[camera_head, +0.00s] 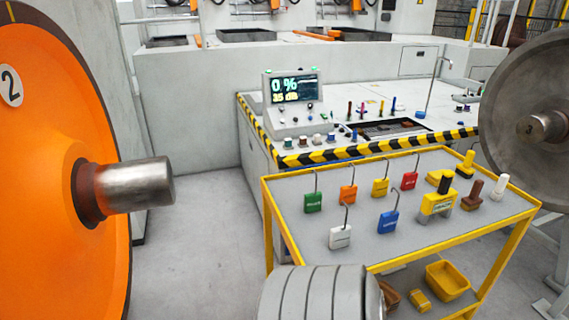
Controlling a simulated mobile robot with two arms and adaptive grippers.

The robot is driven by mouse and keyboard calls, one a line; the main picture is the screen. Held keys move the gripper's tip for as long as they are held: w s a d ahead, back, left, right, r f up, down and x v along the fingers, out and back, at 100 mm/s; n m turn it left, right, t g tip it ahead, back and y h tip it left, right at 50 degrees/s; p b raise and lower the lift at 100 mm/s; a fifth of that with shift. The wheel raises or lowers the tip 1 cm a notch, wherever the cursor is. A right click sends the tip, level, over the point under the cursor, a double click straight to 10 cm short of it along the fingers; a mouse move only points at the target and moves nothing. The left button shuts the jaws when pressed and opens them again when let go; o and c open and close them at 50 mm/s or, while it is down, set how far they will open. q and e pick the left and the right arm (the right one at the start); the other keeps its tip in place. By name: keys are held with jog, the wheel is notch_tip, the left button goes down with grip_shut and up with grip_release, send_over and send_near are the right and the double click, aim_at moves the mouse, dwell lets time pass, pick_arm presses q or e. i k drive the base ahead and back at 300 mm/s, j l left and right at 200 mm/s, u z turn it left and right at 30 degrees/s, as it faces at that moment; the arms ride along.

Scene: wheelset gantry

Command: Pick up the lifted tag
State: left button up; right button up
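Several coloured tags with thin wire hooks stand on the yellow-framed cart's grey top (300,232). The back row has a green tag (313,203), an orange tag (348,194), a yellow tag (380,187) and a red tag (409,181). In front are a white tag (340,237) and a blue tag (387,222). Their lettering is too small to read, so I cannot tell which is the lifted tag. Neither gripper is in view.
An orange wheel (50,180) with an axle stub fills the left; a grey wheel (535,110) stands right. Yellow tools (437,204) occupy the cart's right side. A console (291,103) sits on the striped bench behind. A yellow bin (447,281) is on the lower shelf.

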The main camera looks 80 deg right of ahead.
aim_at(388, 222)
jog(key=z, duration=3.2)
